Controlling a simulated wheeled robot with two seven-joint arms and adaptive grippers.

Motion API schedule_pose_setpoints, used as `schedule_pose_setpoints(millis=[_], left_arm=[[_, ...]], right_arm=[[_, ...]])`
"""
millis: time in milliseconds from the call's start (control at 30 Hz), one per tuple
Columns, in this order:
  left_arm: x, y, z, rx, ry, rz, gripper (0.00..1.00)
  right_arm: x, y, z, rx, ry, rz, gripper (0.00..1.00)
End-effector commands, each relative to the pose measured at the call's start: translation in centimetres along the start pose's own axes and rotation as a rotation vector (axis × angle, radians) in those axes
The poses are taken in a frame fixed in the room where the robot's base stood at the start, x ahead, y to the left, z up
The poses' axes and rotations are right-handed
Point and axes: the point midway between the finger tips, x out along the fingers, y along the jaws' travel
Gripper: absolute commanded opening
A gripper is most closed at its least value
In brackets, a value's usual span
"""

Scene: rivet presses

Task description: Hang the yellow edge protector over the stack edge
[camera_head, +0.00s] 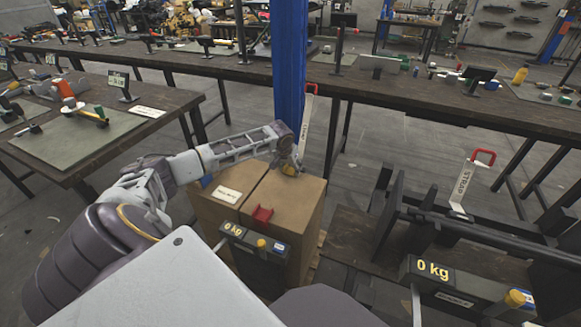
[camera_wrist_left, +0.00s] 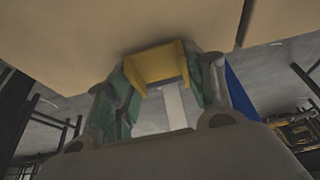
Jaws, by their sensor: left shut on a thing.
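The yellow edge protector (camera_head: 289,170) shows small at the top far right of the cardboard stack (camera_head: 282,204), partly covered by my left gripper (camera_head: 291,158). In the left wrist view the protector (camera_wrist_left: 155,62) is an angled yellow piece between the green-padded fingers of my left gripper (camera_wrist_left: 164,72), which is shut on it. The protector is close to the edge of the stack (camera_wrist_left: 110,28); I cannot tell whether it rests on it. My right gripper is not in view.
A display unit (camera_head: 255,243) reading 0 kg stands in front, another (camera_head: 458,285) at right. A blue post (camera_head: 289,70) and a strap sign (camera_head: 308,120) rise behind. Black racks (camera_head: 500,225) fill the right.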

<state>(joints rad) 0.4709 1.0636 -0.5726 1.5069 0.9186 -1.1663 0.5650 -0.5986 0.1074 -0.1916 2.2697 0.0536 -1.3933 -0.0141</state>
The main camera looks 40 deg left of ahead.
Motion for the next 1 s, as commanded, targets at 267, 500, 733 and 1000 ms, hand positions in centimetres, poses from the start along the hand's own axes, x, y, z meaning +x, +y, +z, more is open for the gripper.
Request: schedule_pose_setpoints(millis=[267, 500, 733, 1000], left_arm=[[0.0, 0.0, 0.0, 0.000, 0.000, 0.000, 0.66], [0.0, 0.0, 0.0, 0.000, 0.000, 0.000, 0.78], [0.0, 0.0, 0.0, 0.000, 0.000, 0.000, 0.78], [-1.2, 0.0, 0.0, 0.000, 0.001, 0.001, 0.78]], right_arm=[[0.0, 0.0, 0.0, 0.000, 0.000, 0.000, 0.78], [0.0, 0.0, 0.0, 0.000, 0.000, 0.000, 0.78], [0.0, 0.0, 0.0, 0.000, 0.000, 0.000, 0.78], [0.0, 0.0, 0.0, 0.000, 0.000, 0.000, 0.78]])
